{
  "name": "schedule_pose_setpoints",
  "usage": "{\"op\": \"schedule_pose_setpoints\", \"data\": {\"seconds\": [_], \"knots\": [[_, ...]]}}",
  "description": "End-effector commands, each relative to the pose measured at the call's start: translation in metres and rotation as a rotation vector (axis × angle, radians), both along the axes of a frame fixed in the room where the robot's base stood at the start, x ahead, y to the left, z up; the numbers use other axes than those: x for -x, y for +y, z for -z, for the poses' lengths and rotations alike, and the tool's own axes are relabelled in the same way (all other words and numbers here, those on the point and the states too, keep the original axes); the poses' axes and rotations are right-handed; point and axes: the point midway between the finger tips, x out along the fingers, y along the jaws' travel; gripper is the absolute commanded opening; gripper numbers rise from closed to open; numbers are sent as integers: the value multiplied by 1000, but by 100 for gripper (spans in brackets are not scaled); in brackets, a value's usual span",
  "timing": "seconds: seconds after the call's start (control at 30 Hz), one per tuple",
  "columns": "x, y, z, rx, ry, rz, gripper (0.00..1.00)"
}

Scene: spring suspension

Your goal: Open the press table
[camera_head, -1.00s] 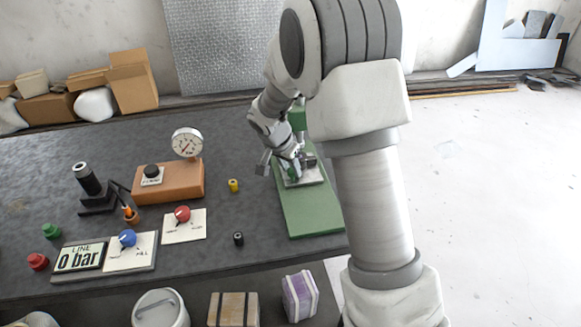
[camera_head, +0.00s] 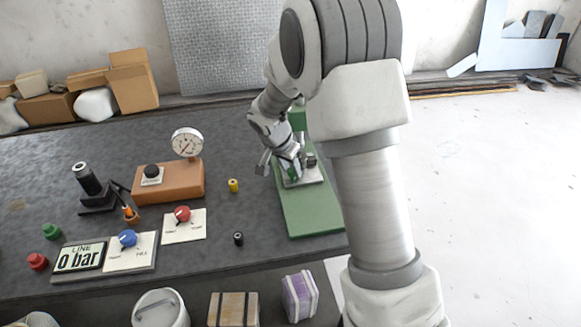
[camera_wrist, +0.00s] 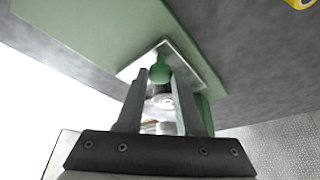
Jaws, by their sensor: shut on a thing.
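The press has a green base (camera_head: 312,218) at the right end of the dark bench, with a pale metal table plate (camera_head: 317,178) on it. My gripper (camera_head: 294,170) is low over this plate, beside the press's green upright part (camera_head: 297,118). In the wrist view, my gripper (camera_wrist: 160,84) has its two fingers on either side of a green rounded knob (camera_wrist: 160,72) and is shut on it. The plate also shows behind the knob in the wrist view (camera_wrist: 188,58). My arm hides much of the press in the head view.
A yellow cylinder (camera_head: 233,185) and a small black cylinder (camera_head: 238,238) stand left of the press. An orange block (camera_head: 168,184) with a gauge (camera_head: 187,142) and a red-knob panel (camera_head: 184,226) are further left. The bench between them is clear.

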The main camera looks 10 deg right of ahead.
Motion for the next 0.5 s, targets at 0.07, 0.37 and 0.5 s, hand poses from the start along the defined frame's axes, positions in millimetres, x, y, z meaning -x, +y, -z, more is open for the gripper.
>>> {"op": "schedule_pose_setpoints", "data": {"seconds": [0.07,0.37,0.5], "knots": [[0,0,0,-1,-1,0,0],[0,0,-1,-1,-1,0,0],[5,1,1,0,-3,-1,0]]}}
